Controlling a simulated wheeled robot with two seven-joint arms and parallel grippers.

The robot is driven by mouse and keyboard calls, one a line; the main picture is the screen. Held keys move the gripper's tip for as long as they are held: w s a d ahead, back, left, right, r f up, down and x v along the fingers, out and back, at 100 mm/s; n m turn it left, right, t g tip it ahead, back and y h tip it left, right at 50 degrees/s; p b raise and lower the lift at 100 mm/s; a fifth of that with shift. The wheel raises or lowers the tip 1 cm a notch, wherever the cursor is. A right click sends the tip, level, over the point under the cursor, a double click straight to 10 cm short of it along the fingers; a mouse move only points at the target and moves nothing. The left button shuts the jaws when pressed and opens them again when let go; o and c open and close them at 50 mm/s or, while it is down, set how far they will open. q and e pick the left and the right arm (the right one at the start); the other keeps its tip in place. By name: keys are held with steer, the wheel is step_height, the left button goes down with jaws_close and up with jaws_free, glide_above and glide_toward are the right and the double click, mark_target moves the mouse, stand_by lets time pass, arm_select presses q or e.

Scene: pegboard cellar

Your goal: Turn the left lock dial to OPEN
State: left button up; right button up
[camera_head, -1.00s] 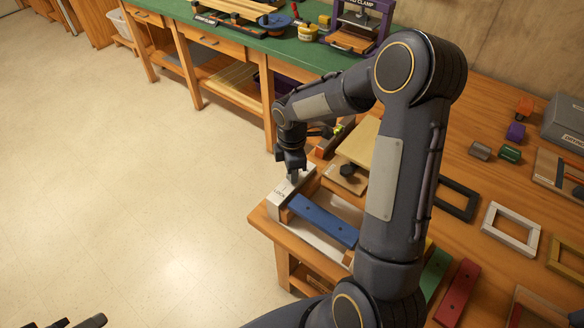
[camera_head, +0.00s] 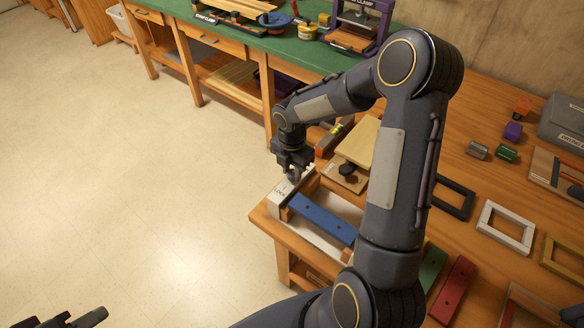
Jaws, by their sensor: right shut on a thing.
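A white lock block (camera_head: 281,198) with dark lettering on its top sits at the near left corner of the wooden bench. My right gripper (camera_head: 294,176) points down onto the top of this block, and its fingers are shut on the lock dial. The dial itself is hidden by the fingers, and its setting cannot be read. The word OPEN is too small to make out. My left gripper (camera_head: 82,319) is at the bottom left edge, partly cut off, over the floor. Its two fingers show apart, with nothing seen between them.
A blue bar (camera_head: 322,220) lies right beside the lock block. A wooden board with a black knob (camera_head: 347,169) is behind it. Coloured frames and blocks, such as a white frame (camera_head: 505,229), lie farther right. The floor to the left is clear.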

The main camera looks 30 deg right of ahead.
mark_target(292, 173)
stand_by(0.5)
steer(key=o, duration=1)
steer(key=shift+c, duration=0.2)
steer(key=shift+r, duration=3.95)
